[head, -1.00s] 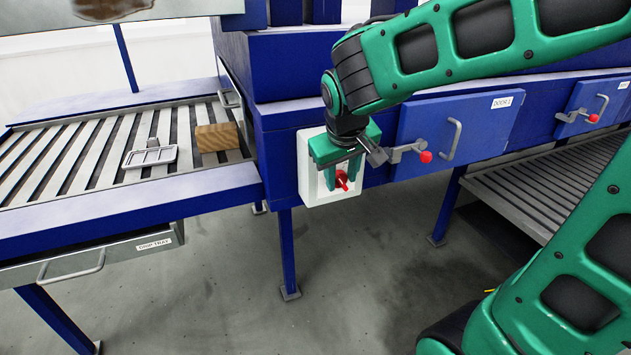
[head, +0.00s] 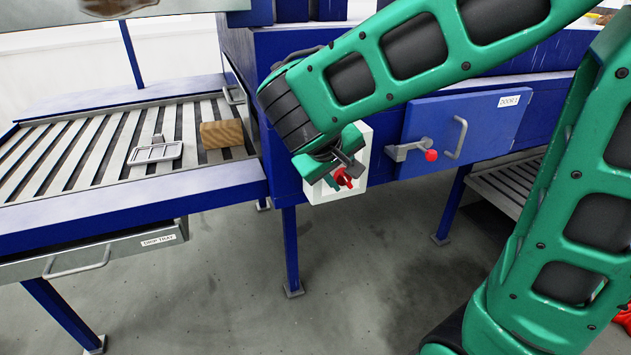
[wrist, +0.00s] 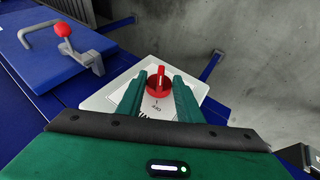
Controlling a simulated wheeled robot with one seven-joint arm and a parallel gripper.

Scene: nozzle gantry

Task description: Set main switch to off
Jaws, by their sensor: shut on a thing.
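The main switch is a red rotary knob (head: 343,178) on a white box (head: 352,192) fixed to the blue machine frame. In the wrist view the red knob (wrist: 159,82) sits on a white plate with printed lettering; "OFF" can be read below the knob. My gripper (head: 338,181) is at the box, tilted, with its green fingers around the knob. In the wrist view its two fingers (wrist: 158,92) lie on either side of the knob, shut on it. Part of the box is hidden behind my gripper in the head view.
A blue door (head: 463,135) with a bar handle and a red-tipped latch (head: 412,151) is right of the box. At left, a slatted conveyor (head: 70,150) carries a wooden block (head: 222,134) and a metal frame (head: 155,152). A drip tray (head: 90,255) is below.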

